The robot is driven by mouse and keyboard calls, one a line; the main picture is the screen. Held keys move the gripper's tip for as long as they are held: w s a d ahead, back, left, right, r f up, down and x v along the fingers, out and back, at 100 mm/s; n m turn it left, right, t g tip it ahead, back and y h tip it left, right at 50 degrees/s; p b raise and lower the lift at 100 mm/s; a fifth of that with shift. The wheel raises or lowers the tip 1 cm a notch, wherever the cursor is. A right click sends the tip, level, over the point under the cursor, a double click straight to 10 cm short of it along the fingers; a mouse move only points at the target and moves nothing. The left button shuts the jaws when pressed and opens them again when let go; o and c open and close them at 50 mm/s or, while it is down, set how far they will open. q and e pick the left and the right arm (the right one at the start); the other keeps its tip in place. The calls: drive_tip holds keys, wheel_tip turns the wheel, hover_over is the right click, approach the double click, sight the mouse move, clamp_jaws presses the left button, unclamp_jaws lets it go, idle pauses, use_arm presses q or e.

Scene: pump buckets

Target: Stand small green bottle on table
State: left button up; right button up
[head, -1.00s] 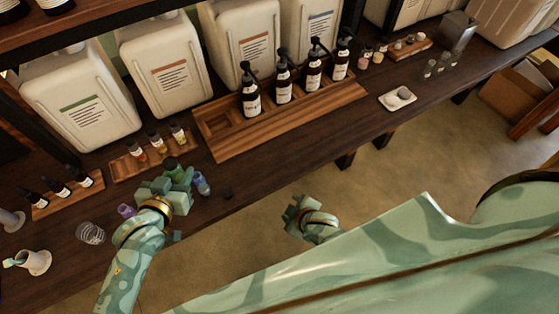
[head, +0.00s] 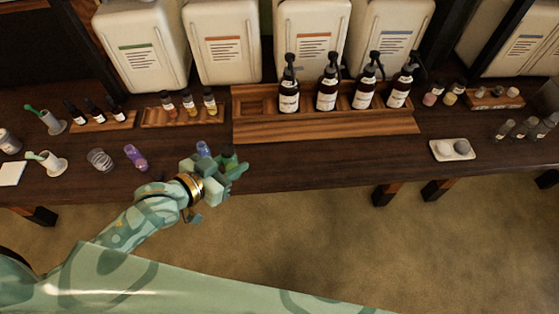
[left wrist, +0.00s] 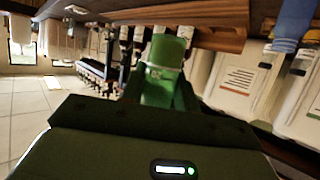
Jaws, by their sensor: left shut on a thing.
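My left gripper (head: 226,163) is low over the front part of the dark wooden table (head: 330,155), just right of a small blue bottle (head: 203,148). It is shut on the small green bottle (head: 229,154), which is partly hidden by the fingers in the head view. In the left wrist view the green bottle (left wrist: 162,82) sits between the fingers, with a pale band near its top. Whether its base touches the table cannot be told. My right gripper is not in view.
A purple bottle (head: 136,157) and a clear glass (head: 100,159) stand to the left. A wooden tray (head: 320,128) with several pump bottles lies behind the gripper. A white dish (head: 452,150) is at the right. The table front between gripper and dish is clear.

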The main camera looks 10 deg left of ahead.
use_arm(q)
drive_tip(key=w+d+f+b, duration=0.1)
drive_tip(key=w+f+b, duration=0.1)
drive_tip(key=w+f, duration=0.1)
drive_tip(key=w+d+f+b, duration=0.1)
drive_tip(key=w+f+b, duration=0.1)
drive_tip(key=w, duration=0.3)
drive_tip(key=w+d+f+b, duration=0.1)
drive_tip(key=w+f+b, duration=0.1)
drive_tip(key=w+f, duration=0.2)
drive_tip(key=shift+w+f+b, duration=0.2)
drive_tip(key=shift+w+b, duration=0.1)
drive_tip(key=shift+w, duration=0.15)
drive_tip(key=f+b, duration=0.1)
drive_tip(key=f, duration=0.1)
drive_tip(key=f+b, duration=0.1)
drive_tip(key=shift+w+d+f, duration=0.15)
drive_tip(key=shift+w+f, duration=0.05)
drive_tip(key=shift+f, duration=0.2)
drive_tip(key=shift+r, duration=0.15)
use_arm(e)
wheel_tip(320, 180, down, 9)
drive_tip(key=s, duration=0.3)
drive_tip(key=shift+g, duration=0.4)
use_arm(q)
drive_tip(key=o, duration=1.1)
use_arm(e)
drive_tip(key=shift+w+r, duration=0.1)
